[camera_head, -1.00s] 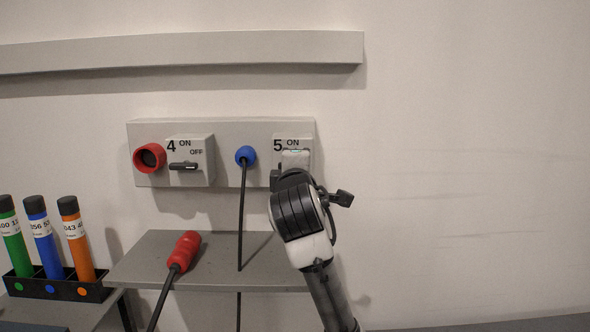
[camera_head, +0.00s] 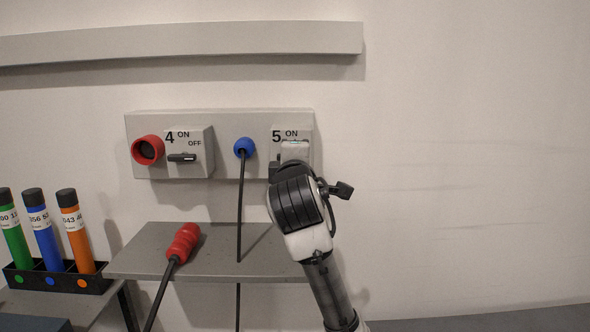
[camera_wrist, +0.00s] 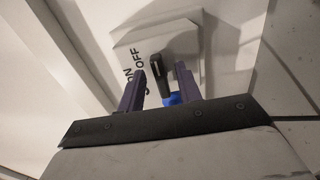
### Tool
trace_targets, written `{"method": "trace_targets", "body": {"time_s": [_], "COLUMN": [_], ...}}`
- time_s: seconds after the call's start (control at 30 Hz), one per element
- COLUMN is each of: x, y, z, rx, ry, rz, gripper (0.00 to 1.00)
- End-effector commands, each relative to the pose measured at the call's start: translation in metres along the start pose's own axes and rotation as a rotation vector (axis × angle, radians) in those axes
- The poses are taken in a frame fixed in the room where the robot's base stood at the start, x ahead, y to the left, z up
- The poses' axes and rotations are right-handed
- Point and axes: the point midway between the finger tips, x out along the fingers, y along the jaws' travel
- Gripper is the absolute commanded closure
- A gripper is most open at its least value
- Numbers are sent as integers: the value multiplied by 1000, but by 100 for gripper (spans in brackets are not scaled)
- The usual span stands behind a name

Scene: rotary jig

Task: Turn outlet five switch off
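The outlet five switch box (camera_head: 276,146) is on the right of the wall panel, marked "5" and "ON". My arm hides most of it and its lever in the head view. In the wrist view the box (camera_wrist: 130,57) shows the words ON and OFF and a black switch lever (camera_wrist: 156,75). My gripper (camera_wrist: 160,68) is open, with one purple finger on each side of the lever. A gap shows between the fingers and the lever; I cannot tell whether either touches. A blue plug (camera_head: 244,147) with a black cable sits left of the box.
Outlet four has a red socket (camera_head: 148,150) and a black lever (camera_head: 182,157) lying level. A red connector (camera_head: 183,242) lies on the grey shelf (camera_head: 215,265) below. A rack (camera_head: 58,282) with green, blue and orange tubes stands at the left. The wall to the right is bare.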

Motion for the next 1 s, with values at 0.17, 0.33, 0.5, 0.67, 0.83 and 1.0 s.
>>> {"method": "trace_targets", "body": {"time_s": [0.17, 0.33, 0.5, 0.67, 0.83, 1.0], "x": [-31, -72, -106, -126, -132, -132], "y": [-3, -2, -2, -1, -1, 0], "z": [0, 0, 0, 0, 1, 0], "rx": [-1, -1, -1, -1, 0, 0], "ry": [0, -1, -1, -1, -1, -1], "rz": [6, 7, 7, 4, 1, 1], "gripper": [65, 65, 65, 65, 65, 65]}}
